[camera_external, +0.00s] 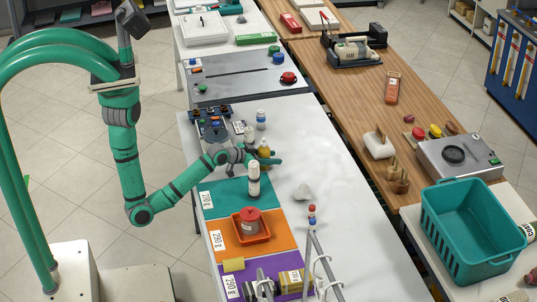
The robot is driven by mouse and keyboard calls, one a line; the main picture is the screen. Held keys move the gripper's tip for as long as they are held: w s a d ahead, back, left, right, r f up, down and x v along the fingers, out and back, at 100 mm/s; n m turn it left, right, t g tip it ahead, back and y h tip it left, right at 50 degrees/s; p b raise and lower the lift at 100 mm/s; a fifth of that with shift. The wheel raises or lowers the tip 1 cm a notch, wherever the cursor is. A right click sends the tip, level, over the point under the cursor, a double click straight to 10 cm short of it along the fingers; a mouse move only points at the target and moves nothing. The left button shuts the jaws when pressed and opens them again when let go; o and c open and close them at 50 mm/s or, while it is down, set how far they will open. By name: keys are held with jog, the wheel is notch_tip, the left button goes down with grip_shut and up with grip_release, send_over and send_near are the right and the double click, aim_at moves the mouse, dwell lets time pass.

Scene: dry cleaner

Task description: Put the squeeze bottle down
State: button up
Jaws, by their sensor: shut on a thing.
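My gripper (268,159) reaches to the right over the white table, just beyond the teal mat. It is shut on an amber squeeze bottle (264,149), which looks upright. The green finger hides the lower part of the bottle, so I cannot tell whether its base touches the table. A white bottle (253,183) stands on the teal mat (223,196), close in front of my gripper.
An orange mat (280,227) bears a red container (247,219) in a tray. A purple mat (235,287) bears a box and metal parts. A white-and-blue bottle (261,119) and a control box (211,123) stand behind. The white table's right side (320,160) is mostly clear.

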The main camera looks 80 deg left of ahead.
jog(key=shift+f, duration=0.3)
jog(key=o, duration=1.2)
jog(key=shift+r, duration=0.1)
